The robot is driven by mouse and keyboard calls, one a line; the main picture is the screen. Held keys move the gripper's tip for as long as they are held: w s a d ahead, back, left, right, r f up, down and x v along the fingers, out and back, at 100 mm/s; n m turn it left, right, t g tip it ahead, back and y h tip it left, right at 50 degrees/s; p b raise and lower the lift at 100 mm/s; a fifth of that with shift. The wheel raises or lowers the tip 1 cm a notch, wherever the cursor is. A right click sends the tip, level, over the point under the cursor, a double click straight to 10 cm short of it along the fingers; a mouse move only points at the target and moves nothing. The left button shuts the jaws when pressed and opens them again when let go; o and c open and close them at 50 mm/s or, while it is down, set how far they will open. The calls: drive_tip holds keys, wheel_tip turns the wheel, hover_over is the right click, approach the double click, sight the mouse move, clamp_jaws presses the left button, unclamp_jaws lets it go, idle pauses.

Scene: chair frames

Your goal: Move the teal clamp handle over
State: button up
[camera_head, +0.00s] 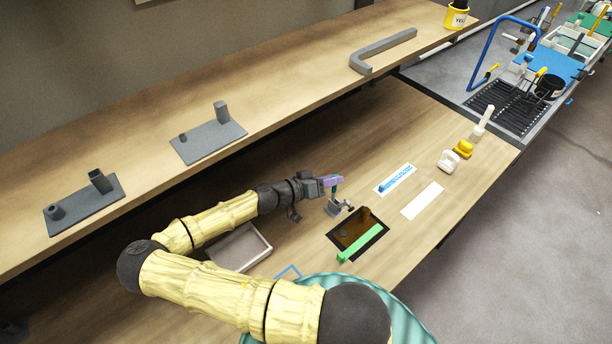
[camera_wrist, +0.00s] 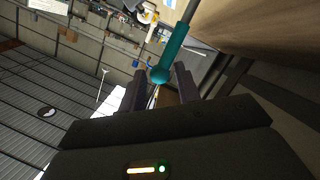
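The teal clamp handle (camera_wrist: 172,52) is a rod with a rounded end. In the wrist view its rounded end lies between the two fingertips of my gripper (camera_wrist: 163,77), with narrow gaps seeming to show on both sides. In the head view my gripper (camera_head: 332,181) has purple fingers and is at the top of the clamp, whose grey body (camera_head: 338,208) stands on the bench by the dark square's upper left corner. The handle is small there and partly hidden by the fingers. Whether a finger touches the handle is unclear.
A black-edged dark square (camera_head: 343,233) with a green bar (camera_head: 362,243) lies just below the clamp. A white strip with blue marks (camera_head: 395,179) and a plain one (camera_head: 422,200) lie to the right. A grey tray (camera_head: 262,258) is left. The raised shelf (camera_head: 290,95) runs behind.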

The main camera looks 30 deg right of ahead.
drive_tip(key=shift+d, duration=0.15)
drive_tip(key=c, duration=0.4)
drive_tip(key=shift+w+a+f+b, duration=0.15)
drive_tip(key=shift+w+f+b, duration=0.1)
drive_tip(key=shift+w+b, duration=0.35)
drive_tip(key=shift+w+a+f+b, duration=0.2)
drive_tip(key=shift+w+b, duration=0.25)
drive_tip(key=shift+w, duration=0.25)
drive_tip(key=shift+c, duration=0.5)
drive_tip(key=shift+w+r, duration=0.1)
drive_tip(key=shift+w, duration=0.2)
drive_tip(key=shift+w, duration=0.1)
drive_tip(key=w+b, duration=0.1)
drive_tip(key=w+f+b, duration=0.1)
drive_tip(key=w+b, duration=0.1)
drive_tip(key=shift+a+f, duration=0.2)
drive_tip(key=shift+f, duration=0.1)
